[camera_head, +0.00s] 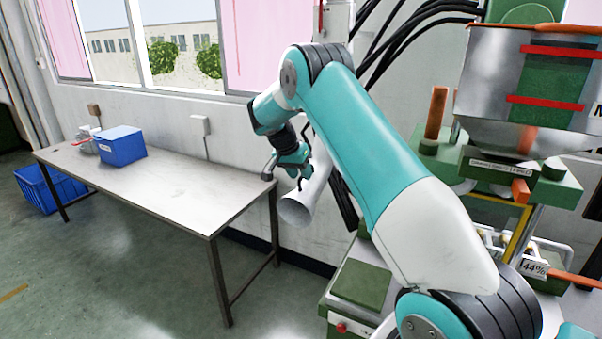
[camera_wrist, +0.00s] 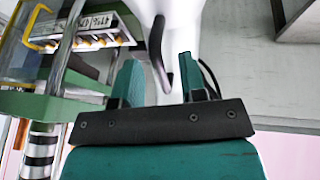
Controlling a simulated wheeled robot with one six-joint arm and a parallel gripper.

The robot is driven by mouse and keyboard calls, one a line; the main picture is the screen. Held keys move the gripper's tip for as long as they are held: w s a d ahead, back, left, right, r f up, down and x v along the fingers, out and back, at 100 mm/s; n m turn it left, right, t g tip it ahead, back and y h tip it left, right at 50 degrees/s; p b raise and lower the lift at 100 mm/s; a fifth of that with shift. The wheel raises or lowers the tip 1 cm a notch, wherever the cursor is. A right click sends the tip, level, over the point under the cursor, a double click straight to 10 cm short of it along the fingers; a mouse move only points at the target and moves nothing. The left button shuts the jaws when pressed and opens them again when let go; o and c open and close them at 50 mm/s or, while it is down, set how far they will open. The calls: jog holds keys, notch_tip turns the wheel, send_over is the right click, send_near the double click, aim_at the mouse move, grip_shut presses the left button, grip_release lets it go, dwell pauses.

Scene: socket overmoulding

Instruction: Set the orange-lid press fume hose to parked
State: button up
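The fume hose (camera_head: 297,208) is a white tube with an open mouth, hanging beside the green press (camera_head: 545,180) and angled down to the left. In the wrist view the hose (camera_wrist: 187,30) rises pale behind my fingers. A dark curved handle (camera_wrist: 157,52) stands between the fingertips, nearer the left finger. My gripper (camera_head: 292,172) is at the hose's upper left side, partly hidden by my arm. In the wrist view my gripper (camera_wrist: 160,80) has its fingers apart, with gaps beside the handle. I cannot tell whether either finger touches it. The press has orange parts; which is its lid is unclear.
A grey table (camera_head: 175,185) stands left of the hose with a blue bin (camera_head: 120,146) on its far end. A blue crate (camera_head: 55,187) is on the floor. Black cables (camera_head: 405,35) hang on the wall behind. The floor before the table is clear.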

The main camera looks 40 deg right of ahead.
jog(key=shift+a, duration=0.1)
jog(key=p+v, duration=0.1)
jog(key=v, duration=1.6)
jog(key=shift+r, duration=0.2)
jog(key=shift+a, duration=0.1)
jog(key=s+a+f+n+t+y+b, duration=0.25)
jog(key=s+a+n, duration=0.3)
jog(key=a, duration=0.35)
jog(key=s+a+f+n+t+y+b, duration=0.1)
jog(key=s+a+n+b, duration=0.2)
jog(key=s+a+n, duration=0.35)
jog(key=s+a+f+n+g+y+b, duration=0.1)
jog(key=s+a+f+n+y, duration=0.1)
jog(key=s+a, duration=0.6)
jog(key=s+a+f+n+g+y+b, duration=0.2)
jog(key=s+a+f+n, duration=0.3)
jog(key=s, duration=1.1)
jog(key=a+n+y, duration=0.1)
jog(key=a+n, duration=0.1)
jog(key=a, duration=0.1)
jog(key=shift+a+y+b, duration=0.15)
jog(key=shift+y+b, duration=0.15)
jog(key=shift+y, duration=0.05)
